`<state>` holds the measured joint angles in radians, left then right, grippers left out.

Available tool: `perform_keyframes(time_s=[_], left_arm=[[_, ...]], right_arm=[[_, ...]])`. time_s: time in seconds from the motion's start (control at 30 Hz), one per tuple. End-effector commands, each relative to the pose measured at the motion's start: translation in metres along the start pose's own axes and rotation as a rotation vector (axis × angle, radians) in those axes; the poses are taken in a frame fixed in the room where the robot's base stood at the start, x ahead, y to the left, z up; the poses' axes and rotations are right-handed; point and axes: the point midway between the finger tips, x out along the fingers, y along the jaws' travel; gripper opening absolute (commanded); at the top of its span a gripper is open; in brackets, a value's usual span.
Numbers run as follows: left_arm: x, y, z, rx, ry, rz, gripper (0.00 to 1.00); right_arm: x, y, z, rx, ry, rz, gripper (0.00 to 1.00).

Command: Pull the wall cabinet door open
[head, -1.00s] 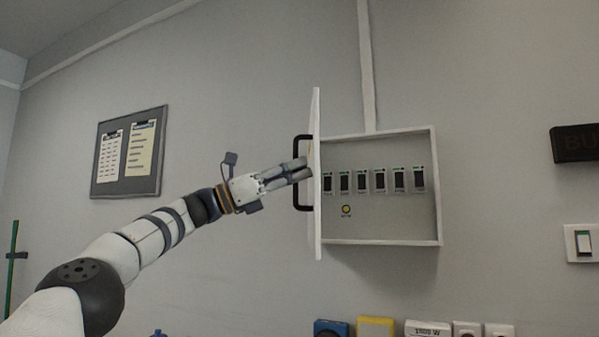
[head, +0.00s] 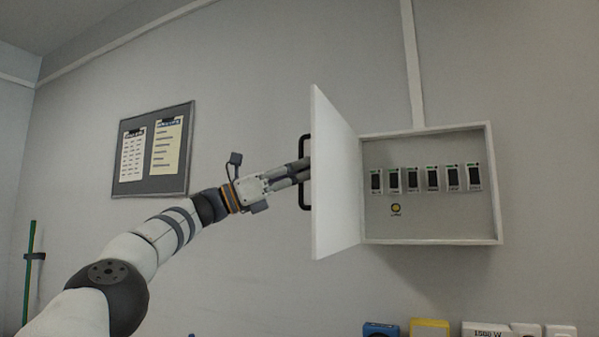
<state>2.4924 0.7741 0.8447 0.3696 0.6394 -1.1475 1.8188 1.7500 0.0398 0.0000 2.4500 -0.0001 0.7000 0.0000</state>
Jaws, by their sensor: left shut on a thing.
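The white wall cabinet (head: 440,243) hangs on the grey wall right of centre. Its door (head: 334,185) stands wide open on its left side, swung out toward me, so the inner face shows. Inside are several dark switches in a row and a yellow round button (head: 395,207). The black bar handle (head: 303,190) is on the door's outer side, at its free edge. My left gripper (head: 303,170) is shut on the handle; its fingertips are partly hidden by the door edge. My right gripper is out of view.
A dark notice board (head: 151,189) with two sheets hangs on the wall at left. Blue (head: 382,329), yellow (head: 429,327) and white boxes sit along the bottom right edge.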

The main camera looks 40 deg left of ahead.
Motion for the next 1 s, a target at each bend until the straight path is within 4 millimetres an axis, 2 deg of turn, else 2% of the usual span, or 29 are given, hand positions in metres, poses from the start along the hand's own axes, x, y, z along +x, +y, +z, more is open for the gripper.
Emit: perform_keyframes(time_s=[0.47, 0.5, 0.53, 0.87, 1.0], left_arm=[[0.0, 0.002, -0.003, -0.004, 0.005, 0.003, 0.0], [0.0, 0.002, -0.003, -0.004, 0.005, 0.003, 0.15], [0.0, 0.002, -0.003, -0.004, 0.005, 0.003, 0.18], [-0.002, 0.001, -0.001, -0.001, 0.001, 0.002, 0.18], [-0.021, 0.002, 0.001, -0.003, 0.0, 0.003, 0.18]], right_arm=[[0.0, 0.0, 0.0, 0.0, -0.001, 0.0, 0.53], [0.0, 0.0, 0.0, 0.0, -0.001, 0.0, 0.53], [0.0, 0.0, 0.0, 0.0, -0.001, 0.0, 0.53], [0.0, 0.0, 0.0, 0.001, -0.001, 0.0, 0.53], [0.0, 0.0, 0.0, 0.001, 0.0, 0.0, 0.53]])
